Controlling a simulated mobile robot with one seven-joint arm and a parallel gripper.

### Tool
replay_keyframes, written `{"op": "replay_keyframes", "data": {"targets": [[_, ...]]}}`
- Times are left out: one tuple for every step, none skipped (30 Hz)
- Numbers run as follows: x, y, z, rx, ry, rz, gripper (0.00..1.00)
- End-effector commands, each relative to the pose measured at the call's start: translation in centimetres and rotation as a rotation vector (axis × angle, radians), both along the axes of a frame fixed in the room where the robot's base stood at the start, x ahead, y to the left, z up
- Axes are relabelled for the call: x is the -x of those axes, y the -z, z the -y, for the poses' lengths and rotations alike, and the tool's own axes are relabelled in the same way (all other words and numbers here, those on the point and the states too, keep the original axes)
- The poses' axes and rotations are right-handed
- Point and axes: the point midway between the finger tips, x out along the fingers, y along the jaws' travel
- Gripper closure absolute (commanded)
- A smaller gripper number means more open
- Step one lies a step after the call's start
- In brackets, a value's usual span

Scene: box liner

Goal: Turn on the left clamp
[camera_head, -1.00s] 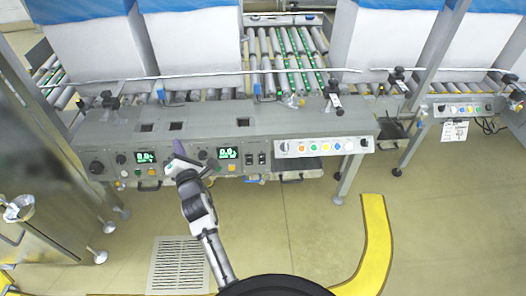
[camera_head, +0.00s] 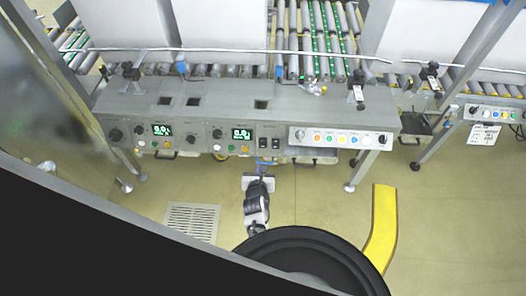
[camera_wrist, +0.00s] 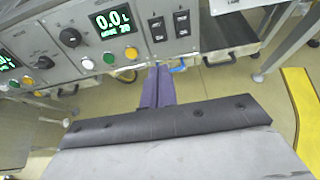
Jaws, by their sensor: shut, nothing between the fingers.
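Two black rocker switches stand side by side on the grey control panel (camera_head: 230,112), a left one (camera_head: 262,143) and a right one (camera_head: 275,143). They also show in the wrist view, the left switch (camera_wrist: 157,29) beside the right switch (camera_wrist: 182,23). Their labels and on/off state are too small to tell. My gripper (camera_head: 262,168) is below the switches in the head view. In the wrist view, its purple fingers (camera_wrist: 158,72) are shut together and empty, pointing toward the panel below the left switch. I see no contact with either switch.
A green display (camera_wrist: 113,19), a black knob (camera_wrist: 70,38) and coloured buttons (camera_wrist: 109,58) lie left of the switches. A plate with coloured buttons (camera_head: 340,138) is to their right. Handles hang under the panel. A yellow floor strip (camera_head: 382,225) lies right.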

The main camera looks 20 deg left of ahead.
Motion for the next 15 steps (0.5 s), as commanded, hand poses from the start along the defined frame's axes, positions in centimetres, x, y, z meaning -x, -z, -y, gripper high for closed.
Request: {"op": "replay_keyframes", "data": {"targets": [[-0.2, 0.1, 0.0, 0.000, 0.000, 0.000, 1.00], [-0.3, 0.1, -0.1, 0.000, 0.000, 0.000, 1.00], [-0.5, 0.2, -0.2, -0.001, 0.000, 0.000, 1.00], [-0.8, 0.3, -0.3, -0.001, 0.000, 0.001, 1.00], [-1.1, 0.5, -0.3, 0.000, 0.000, 0.001, 1.00], [-1.7, 0.7, -0.4, -0.001, 0.001, 0.002, 1.00], [-2.1, 0.9, -0.5, 0.000, 0.001, 0.002, 1.00], [-2.6, 1.1, -0.6, 0.000, 0.000, 0.003, 1.00], [-3.1, 1.4, -0.8, 0.001, 0.000, 0.002, 1.00], [-3.6, 1.6, -1.0, 0.001, 0.000, 0.002, 1.00], [-4.1, 1.9, -1.0, 0.001, 0.001, 0.002, 1.00], [-4.7, 2.2, -1.2, 0.002, 0.001, 0.003, 1.00], [-5.1, 3.0, -1.4, 0.000, 0.000, 0.003, 1.00], [-5.5, 3.3, -1.5, -0.001, 0.000, 0.004, 1.00], [-6.0, 3.6, -1.7, -0.002, 0.000, 0.003, 1.00]]}}
